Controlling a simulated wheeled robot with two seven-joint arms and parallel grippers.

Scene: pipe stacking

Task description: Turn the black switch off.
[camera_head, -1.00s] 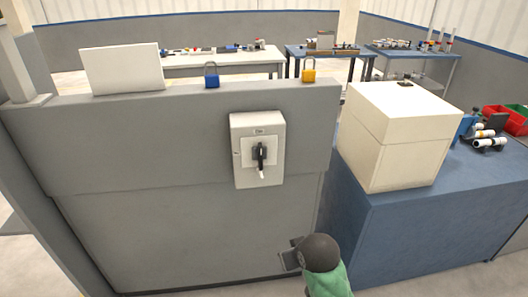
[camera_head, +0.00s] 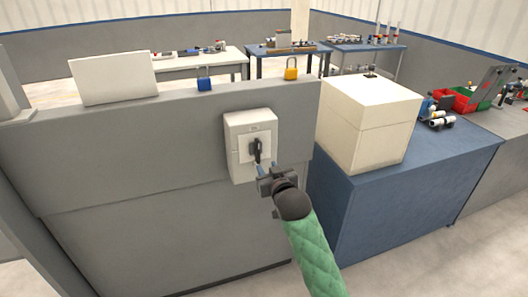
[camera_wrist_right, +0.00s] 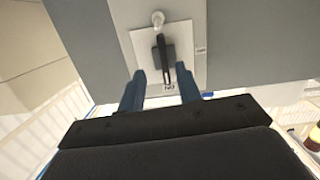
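The black switch (camera_head: 256,151) is a rotary handle on a pale square plate, on the front of a light grey switch box (camera_head: 236,170) fixed to the grey wall. In the head view the handle stands roughly upright. My right gripper (camera_head: 266,170) is just below and in front of the handle. In the right wrist view the black switch (camera_wrist_right: 164,54) lies ahead between the two blue fingers of my right gripper (camera_wrist_right: 160,86), which are spread apart with nothing between their tips. Whether they touch the handle is unclear. My left gripper is out of view.
A blue padlock (camera_head: 204,79) and a yellow padlock (camera_head: 291,69) stand on the wall's top ledge with a white panel (camera_head: 113,79). A cream box (camera_head: 368,125) sits on the blue bench (camera_head: 420,185) to the right. Worktables stand behind the wall.

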